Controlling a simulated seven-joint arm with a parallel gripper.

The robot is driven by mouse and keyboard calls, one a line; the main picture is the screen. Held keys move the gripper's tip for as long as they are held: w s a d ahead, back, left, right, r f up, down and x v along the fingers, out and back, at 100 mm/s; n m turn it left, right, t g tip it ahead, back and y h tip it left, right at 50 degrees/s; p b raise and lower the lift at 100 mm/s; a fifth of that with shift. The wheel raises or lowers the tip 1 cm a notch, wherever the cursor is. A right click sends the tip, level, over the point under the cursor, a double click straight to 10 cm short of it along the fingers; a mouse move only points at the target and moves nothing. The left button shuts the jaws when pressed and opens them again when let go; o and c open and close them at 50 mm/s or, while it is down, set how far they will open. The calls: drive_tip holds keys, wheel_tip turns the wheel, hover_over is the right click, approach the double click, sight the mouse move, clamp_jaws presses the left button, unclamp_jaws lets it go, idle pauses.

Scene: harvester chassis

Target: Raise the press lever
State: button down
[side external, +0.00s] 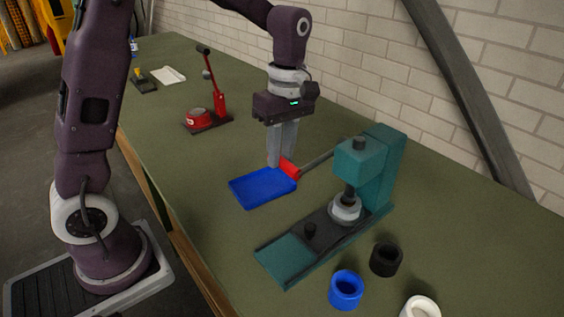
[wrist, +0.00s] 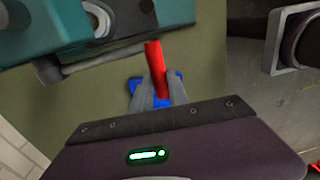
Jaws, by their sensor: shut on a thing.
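The teal press (side external: 383,170) stands on the green bench, with a dark base plate and a metal collar under its ram. Its grey lever (side external: 318,161) reaches left from the head, slopes down and ends in a red grip (side external: 289,169). My gripper (side external: 282,163) points down and is shut on the red grip, low over the bench. In the wrist view the red grip (wrist: 156,62) sits between my two grey fingers (wrist: 156,97), with the press (wrist: 150,18) at the top left.
A flat blue tray (side external: 260,188) lies just below my gripper. A blue ring (side external: 346,290), a black ring (side external: 386,259) and a white ring (side external: 420,307) lie in front of the press. A red lever device (side external: 219,106) stands farther back. A brick wall bounds the bench behind.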

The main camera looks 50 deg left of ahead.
drive_tip(key=w+r, duration=0.4)
drive_tip(key=r, duration=0.4)
drive_tip(key=shift+w+r, duration=0.15)
drive_tip(key=shift+r, duration=0.1)
drive_tip(key=shift+w+d, duration=0.1)
idle(1.3)
drive_tip(key=c, duration=1.3)
unclamp_jaws()
